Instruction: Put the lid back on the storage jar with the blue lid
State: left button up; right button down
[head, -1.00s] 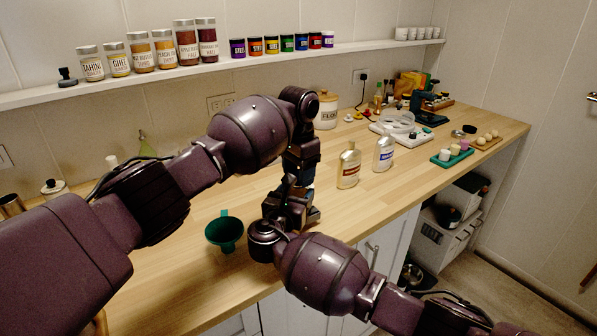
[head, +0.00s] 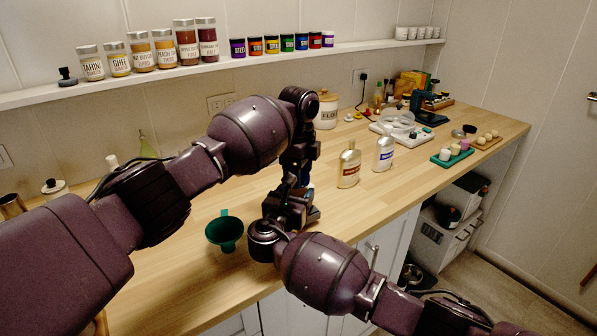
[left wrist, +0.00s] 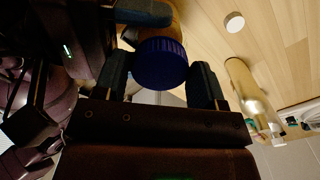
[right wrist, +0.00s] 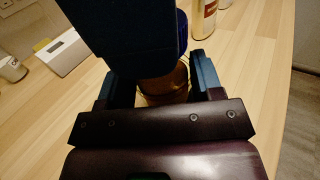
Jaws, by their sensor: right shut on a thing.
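The storage jar (right wrist: 163,88) looks amber, and my right gripper (right wrist: 165,82) is shut around it, low over the counter. The ribbed blue lid (left wrist: 160,64) is between the two spaced fingers of my left gripper (left wrist: 160,85), with a narrow gap at its left side. Part of the jar shows directly behind the lid in the left wrist view (left wrist: 180,30). The lid's edge also shows in the right wrist view (right wrist: 182,32). Whether the lid sits fully on the rim is hidden. In the head view my arms cover most of the jar and lid.
A green funnel (head: 225,232) stands left of my grippers on the wooden counter. Two bottles, one amber (head: 349,166) and one pale (head: 384,154), stand to the right. A flour canister (head: 327,110) is behind. The front counter edge is close.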

pick_arm(q)
jog(key=shift+o, duration=1.2)
jog(key=shift+r, duration=0.15)
jog(key=shift+r, duration=2.15)
jog(key=shift+c, duration=0.4)
